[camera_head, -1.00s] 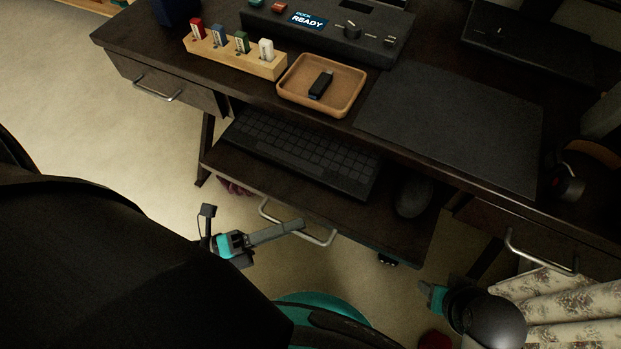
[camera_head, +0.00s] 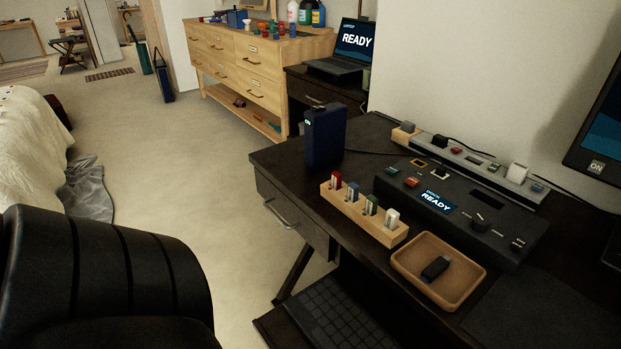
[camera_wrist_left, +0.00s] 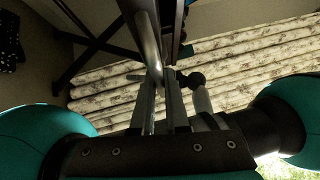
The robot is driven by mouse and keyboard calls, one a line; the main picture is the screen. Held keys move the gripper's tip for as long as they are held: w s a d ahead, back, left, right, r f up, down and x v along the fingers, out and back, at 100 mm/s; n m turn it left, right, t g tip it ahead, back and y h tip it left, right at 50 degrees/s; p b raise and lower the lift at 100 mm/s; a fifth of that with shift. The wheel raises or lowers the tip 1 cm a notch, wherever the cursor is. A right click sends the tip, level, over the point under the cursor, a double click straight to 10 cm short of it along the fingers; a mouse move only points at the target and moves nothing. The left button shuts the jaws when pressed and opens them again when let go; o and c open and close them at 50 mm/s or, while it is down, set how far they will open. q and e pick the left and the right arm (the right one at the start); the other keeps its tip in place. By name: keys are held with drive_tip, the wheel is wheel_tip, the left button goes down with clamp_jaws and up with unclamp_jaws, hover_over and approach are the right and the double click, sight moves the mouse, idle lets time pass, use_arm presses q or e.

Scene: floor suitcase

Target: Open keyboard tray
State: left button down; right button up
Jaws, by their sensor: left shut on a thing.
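The keyboard tray (camera_head: 268,327) shows only in part at the bottom of the head view, out from under the dark desk. A black keyboard (camera_head: 335,312) lies on it. In the left wrist view the metal tray handle (camera_wrist_left: 146,42) runs down between the fingers of my left gripper (camera_wrist_left: 160,84). That gripper is shut on the handle. My right gripper is not clearly seen in either view.
The desk (camera_head: 285,160) holds a wooden tray (camera_head: 440,290), a key block (camera_head: 362,218) and a dark console (camera_head: 455,205). A desk drawer handle (camera_head: 280,214) sticks out at the left. A black chair back (camera_head: 105,275) stands close at lower left. Patterned fabric (camera_wrist_left: 250,60) hangs behind my gripper.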

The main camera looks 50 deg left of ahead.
use_arm(q)
drive_tip(key=c, duration=0.9)
unclamp_jaws()
drive_tip(key=shift+b+v, duration=0.9)
drive_tip(key=shift+v, duration=6.7)
use_arm(e)
drive_tip(key=shift+w+r+t, duration=0.2)
drive_tip(key=shift+r+t, duration=0.1)
drive_tip(key=shift+r, duration=1.65)
